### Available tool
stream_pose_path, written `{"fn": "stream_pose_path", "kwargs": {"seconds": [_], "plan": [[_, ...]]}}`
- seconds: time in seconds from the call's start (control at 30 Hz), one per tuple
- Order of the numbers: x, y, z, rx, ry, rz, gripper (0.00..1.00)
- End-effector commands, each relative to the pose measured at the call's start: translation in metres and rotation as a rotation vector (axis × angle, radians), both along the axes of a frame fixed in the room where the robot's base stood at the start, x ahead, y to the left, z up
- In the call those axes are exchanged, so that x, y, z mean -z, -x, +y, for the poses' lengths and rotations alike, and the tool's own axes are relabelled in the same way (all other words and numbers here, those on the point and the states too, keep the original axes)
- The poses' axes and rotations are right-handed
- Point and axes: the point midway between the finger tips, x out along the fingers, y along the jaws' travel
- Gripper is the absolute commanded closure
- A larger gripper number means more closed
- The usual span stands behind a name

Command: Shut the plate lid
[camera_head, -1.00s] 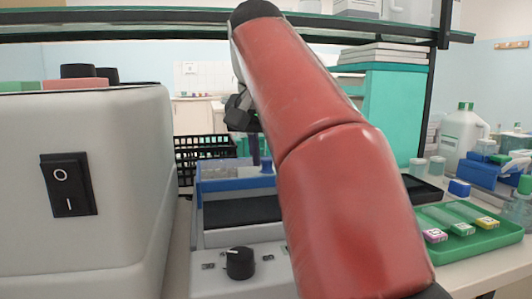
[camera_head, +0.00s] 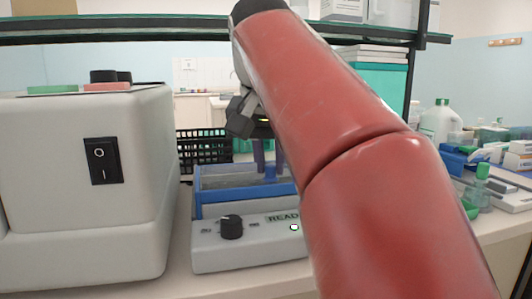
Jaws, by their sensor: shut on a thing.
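The plate reader (camera_head: 265,245) is a low pale unit with a black dial (camera_head: 231,227) and a "READ" label on its front. Its lid (camera_head: 225,207) is a see-through cover with a blue rim, lying over the plate bed with its front edge just above the front panel. I cannot tell whether it is fully seated. My red arm hides the reader's right part.
A large pale machine (camera_head: 95,190) with a black switch stands close on the left. A black basket (camera_head: 205,145) is behind the reader. A glass shelf (camera_head: 130,30) spans above. Bottles and blue racks (camera_head: 460,160) stand at the right.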

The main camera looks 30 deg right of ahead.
Motion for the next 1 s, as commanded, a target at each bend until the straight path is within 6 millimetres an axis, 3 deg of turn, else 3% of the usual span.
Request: {"fn": "stream_pose_path", "kwargs": {"seconds": [0.37,0.4,0.57,0.83,1.0], "plan": [[0.000,0.005,0.001,0.000,-0.001,0.003,1.00],[0.000,0.005,0.002,0.000,-0.001,0.003,0.79],[0.000,0.005,0.001,0.000,0.000,0.001,0.60],[-0.001,0.004,0.001,0.000,0.001,-0.001,0.60],[-0.020,0.009,0.005,0.000,0.001,-0.003,0.60]]}}
